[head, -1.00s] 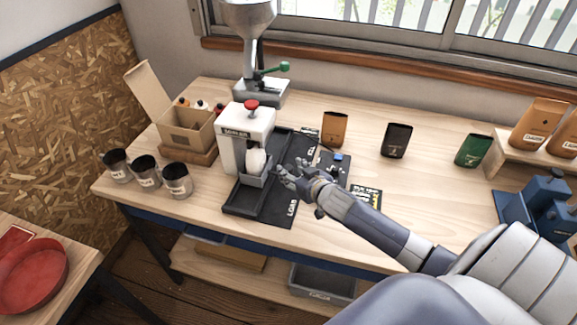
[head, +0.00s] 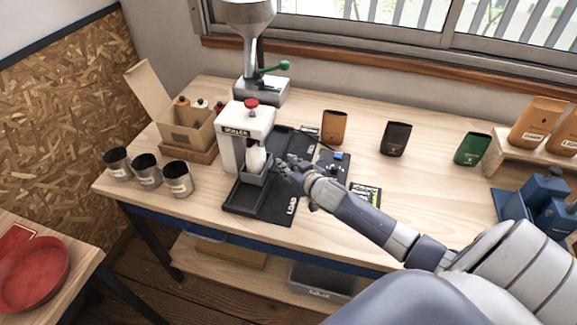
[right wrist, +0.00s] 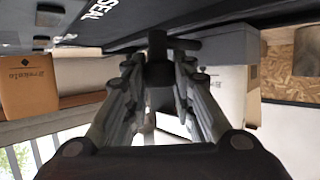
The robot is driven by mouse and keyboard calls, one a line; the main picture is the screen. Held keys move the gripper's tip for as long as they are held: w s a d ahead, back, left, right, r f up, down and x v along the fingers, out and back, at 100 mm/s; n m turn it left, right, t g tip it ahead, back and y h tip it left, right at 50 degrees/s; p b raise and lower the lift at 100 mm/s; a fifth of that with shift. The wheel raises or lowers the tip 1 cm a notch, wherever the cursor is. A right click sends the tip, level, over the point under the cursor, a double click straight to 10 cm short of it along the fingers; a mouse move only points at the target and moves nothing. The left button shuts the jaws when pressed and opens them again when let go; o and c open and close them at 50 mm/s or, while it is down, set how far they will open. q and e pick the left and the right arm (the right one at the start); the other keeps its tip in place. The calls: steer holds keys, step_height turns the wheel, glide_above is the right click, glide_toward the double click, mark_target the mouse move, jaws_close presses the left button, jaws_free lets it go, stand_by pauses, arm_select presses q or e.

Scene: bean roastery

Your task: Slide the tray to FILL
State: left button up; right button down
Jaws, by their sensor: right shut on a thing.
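The small grey tray (head: 252,180) sits on the dark track (head: 241,202), in front of and partly under the white machine (head: 234,152). A white pouch (head: 257,158) stands in the tray. My right gripper (head: 284,168) is at the tray's right side, shut on a black handle (right wrist: 159,62) that shows between its fingers in the right wrist view. The joint between handle and tray is hidden. A LOAD label (head: 292,205) shows at the track's near end, and a SEAL label (right wrist: 101,10) shows in the right wrist view. My left gripper is not in view.
A steel hopper machine (head: 262,88) with a green lever stands behind. Several dark cups (head: 178,180) and an open cardboard box (head: 188,130) are at left. Orange (head: 334,127), black (head: 396,139) and green (head: 472,149) bags stand at right. The track's near end is clear.

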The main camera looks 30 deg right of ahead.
steer(key=shift+w+d+f+b, duration=0.15)
steer(key=shift+w+d+b, duration=0.2)
steer(key=shift+w+d, duration=1.2)
steer(key=shift+s, duration=0.15)
steer(key=c, duration=1.3)
jaws_free()
steer(key=shift+c, duration=0.2)
steer(key=v, duration=1.1)
steer(key=shift+s+d+r, duration=0.1)
steer(key=shift+s+r, duration=0.15)
steer(key=shift+s, duration=0.1)
